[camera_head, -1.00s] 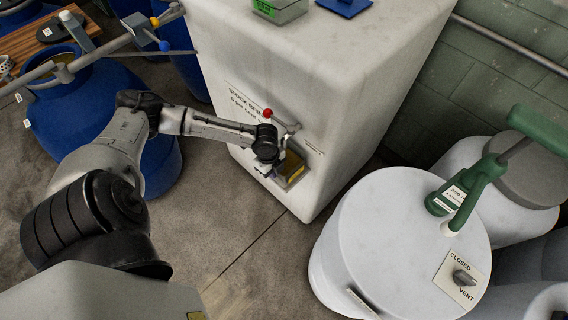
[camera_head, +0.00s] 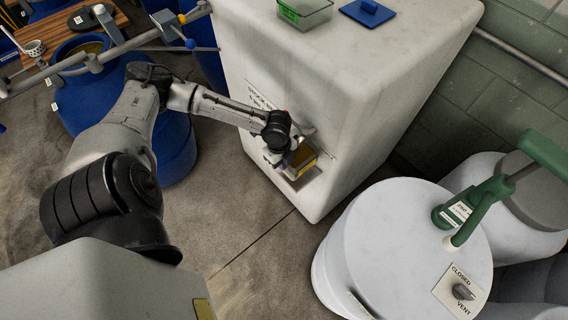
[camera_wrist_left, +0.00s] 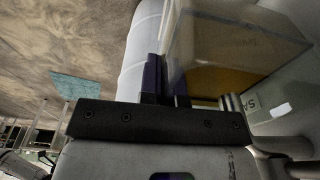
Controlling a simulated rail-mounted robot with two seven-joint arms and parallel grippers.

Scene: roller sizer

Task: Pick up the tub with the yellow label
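The tub with the yellow label (camera_head: 305,157) is a small clear box at the front face of the white tank, just above a small ledge (camera_head: 308,178). My left gripper (camera_head: 279,162) is at its left side. In the left wrist view the tub (camera_wrist_left: 235,45) is see-through, with yellow-orange low down. The dark fingers of the left gripper (camera_wrist_left: 165,85) are at the tub's near left edge and look closed on its wall; the contact is partly hidden. My right gripper is out of view.
The white tank (camera_head: 370,90) carries a green-labelled tub (camera_head: 303,14) and a blue lid (camera_head: 367,12) on top. A white drum (camera_head: 400,240) with a green pump (camera_head: 475,205) stands at right. Blue barrels (camera_head: 100,100) stand at left. Floor below the ledge is clear.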

